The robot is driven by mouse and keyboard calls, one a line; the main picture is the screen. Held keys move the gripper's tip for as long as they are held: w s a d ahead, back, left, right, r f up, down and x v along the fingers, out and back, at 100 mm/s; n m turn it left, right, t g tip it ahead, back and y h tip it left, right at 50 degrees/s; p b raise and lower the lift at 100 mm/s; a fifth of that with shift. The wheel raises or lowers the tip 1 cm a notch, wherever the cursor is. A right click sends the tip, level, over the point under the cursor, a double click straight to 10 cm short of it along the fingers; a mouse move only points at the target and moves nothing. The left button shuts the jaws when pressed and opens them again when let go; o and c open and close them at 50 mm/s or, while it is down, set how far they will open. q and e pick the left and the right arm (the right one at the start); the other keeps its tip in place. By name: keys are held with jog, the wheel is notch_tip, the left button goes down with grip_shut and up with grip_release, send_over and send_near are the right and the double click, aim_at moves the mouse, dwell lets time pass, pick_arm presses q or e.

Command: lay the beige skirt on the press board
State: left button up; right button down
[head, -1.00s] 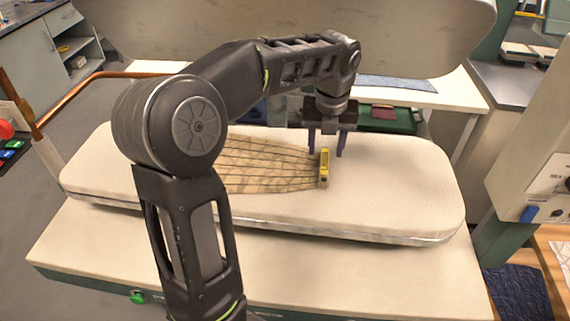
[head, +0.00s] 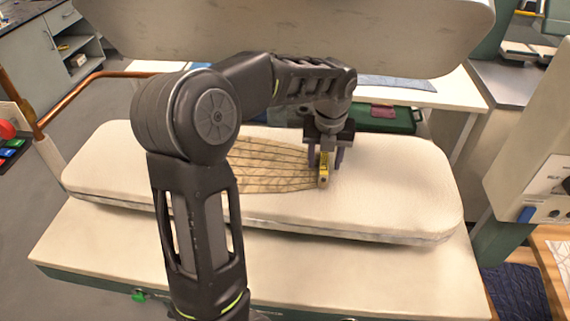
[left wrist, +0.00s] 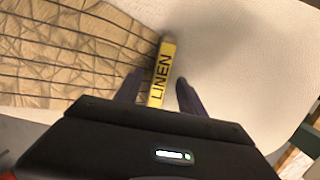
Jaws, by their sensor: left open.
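The beige skirt (head: 268,168) lies flat on the white press board (head: 400,205), its dark pleat lines running toward a yellow tag at its right end. My arm hides part of its left side. The yellow tag (head: 323,171) reads LINEN in the left wrist view (left wrist: 162,75). My left gripper (head: 328,166) is open at the tag, low over the board. In the left wrist view its fingers (left wrist: 160,92) stand on either side of the tag, with gaps visible. My right gripper is not in view.
The raised upper press head (head: 300,35) hangs over the board's far side. A copper-coloured rail (head: 70,88) runs at the left. A machine panel (head: 545,175) stands at the right. The board's right part is bare.

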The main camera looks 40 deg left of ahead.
pick_arm(q)
jog(key=shift+f, duration=0.25)
dwell(0.6)
grip_shut()
dwell(0.5)
